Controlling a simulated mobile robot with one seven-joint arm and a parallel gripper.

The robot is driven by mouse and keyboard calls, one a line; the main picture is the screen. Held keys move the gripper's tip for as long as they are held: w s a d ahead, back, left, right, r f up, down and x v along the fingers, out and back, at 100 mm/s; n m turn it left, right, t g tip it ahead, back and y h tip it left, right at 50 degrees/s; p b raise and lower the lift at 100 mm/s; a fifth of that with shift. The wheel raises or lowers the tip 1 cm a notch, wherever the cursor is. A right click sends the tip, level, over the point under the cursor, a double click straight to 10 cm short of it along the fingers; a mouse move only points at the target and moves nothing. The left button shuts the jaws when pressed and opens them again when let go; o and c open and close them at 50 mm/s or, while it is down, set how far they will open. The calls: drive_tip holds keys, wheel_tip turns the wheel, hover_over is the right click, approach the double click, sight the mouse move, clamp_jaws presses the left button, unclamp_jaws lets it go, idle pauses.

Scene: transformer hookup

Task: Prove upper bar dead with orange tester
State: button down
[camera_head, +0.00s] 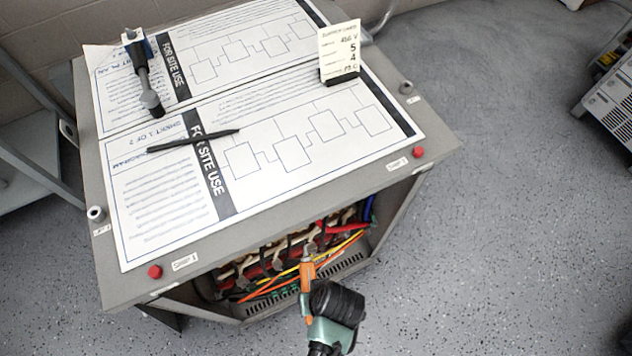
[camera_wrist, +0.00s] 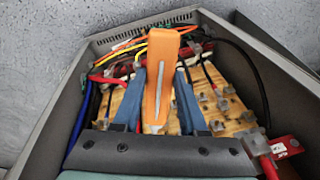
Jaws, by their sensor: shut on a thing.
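The orange tester (camera_head: 307,276) is held upright in my gripper (camera_head: 310,292), at the open front of the grey cabinet. In the wrist view the tester (camera_wrist: 159,75) stands between the two blue fingers of my gripper (camera_wrist: 160,88), which are shut on it. The tester's tip points into the cabinet in the head view, near the terminals; I cannot tell whether it touches anything. Dark red bars (camera_head: 255,271) with metal terminals run across the inside, partly hidden by wires. Which one is the upper bar I cannot tell.
Yellow, orange, red, blue and black wires crowd the opening around the wooden panel (camera_wrist: 215,95). The cabinet top (camera_head: 130,285) carries two printed sheets (camera_head: 270,185), a black pen (camera_head: 192,141), a dark-handled tool (camera_head: 145,75) and an upright card (camera_head: 340,52).

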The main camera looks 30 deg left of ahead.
drive_tip(key=shift+w+a, duration=0.25)
drive_tip(key=w+a+b, duration=0.4)
drive_tip(key=a, duration=0.1)
drive_tip(key=shift+a, duration=0.35)
drive_tip(key=shift+w+a, duration=0.45)
drive_tip(key=shift+w, duration=0.05)
idle(1.1)
drive_tip(key=shift+a+p, duration=0.1)
drive_tip(key=shift+p, duration=0.2)
idle(1.3)
drive_tip(key=shift+s+d+p, duration=0.65)
drive_tip(key=shift+s+d, duration=0.05)
drive_tip(key=shift+d, duration=0.25)
drive_tip(key=shift+s+d+p, duration=0.65)
drive_tip(key=shift+s+d, duration=0.1)
drive_tip(key=shift+d, duration=0.2)
drive_tip(key=shift+s+d+p, duration=0.65)
drive_tip(key=shift+s+d, duration=0.05)
drive_tip(key=shift+d, duration=0.25)
